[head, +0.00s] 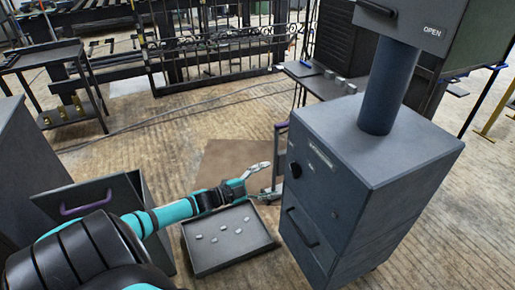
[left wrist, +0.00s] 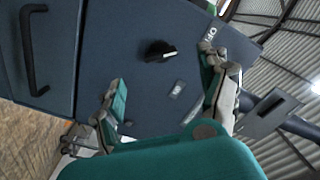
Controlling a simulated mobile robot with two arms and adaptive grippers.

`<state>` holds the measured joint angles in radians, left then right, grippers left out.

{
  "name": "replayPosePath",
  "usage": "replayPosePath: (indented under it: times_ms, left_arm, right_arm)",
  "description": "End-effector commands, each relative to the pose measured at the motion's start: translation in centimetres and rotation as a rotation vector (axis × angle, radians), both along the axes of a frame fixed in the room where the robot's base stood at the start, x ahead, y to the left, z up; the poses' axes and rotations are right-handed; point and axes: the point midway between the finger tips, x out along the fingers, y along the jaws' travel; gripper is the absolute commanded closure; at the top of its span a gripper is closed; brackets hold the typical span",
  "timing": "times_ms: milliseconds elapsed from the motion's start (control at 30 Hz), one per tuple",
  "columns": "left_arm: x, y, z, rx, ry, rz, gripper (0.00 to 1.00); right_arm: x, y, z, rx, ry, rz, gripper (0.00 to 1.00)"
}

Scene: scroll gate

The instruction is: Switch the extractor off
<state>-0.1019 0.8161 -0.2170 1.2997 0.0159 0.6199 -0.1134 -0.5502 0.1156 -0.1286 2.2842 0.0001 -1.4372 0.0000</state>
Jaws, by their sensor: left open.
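The extractor (head: 375,165) is a dark blue-grey cabinet with a thick round duct rising from its top, at the right in the head view. A black knob (head: 295,169) sits on its front face. In the left wrist view the knob (left wrist: 158,51) shows a white pointer mark, with a small white label (left wrist: 209,37) near it; the lettering is hard to read. My left gripper (head: 266,180) is open in front of the face. In the left wrist view its fingers (left wrist: 162,70) are spread, with the knob beyond the gap between them. My right gripper is out of view.
An open drawer with a purple handle (head: 86,202) stands at left. The extractor's lower door has a bar handle (head: 302,228). A cart (head: 45,57) stands back left.

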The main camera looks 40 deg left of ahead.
Motion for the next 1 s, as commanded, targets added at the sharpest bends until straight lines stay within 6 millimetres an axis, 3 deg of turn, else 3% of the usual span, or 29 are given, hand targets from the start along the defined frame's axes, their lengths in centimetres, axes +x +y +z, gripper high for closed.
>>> replayPosePath:
  times_ms: [100, 300, 867, 1000]
  left_arm:
    - [-1.9, 0.7, -0.1, 0.001, 0.003, 0.0, 0.23]
    - [-3.2, 1.3, 0.0, 0.001, 0.0, 0.001, 0.23]
    - [-3.3, 1.4, 0.0, 0.001, 0.0, 0.0, 0.23]
    - [-3.3, 0.5, -0.9, -0.016, 0.032, 0.023, 0.23]
  right_arm:
    - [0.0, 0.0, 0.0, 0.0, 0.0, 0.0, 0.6]
    - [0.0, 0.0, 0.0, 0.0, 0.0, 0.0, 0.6]
    - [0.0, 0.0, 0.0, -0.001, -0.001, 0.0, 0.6]
    - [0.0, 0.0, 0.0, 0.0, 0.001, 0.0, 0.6]
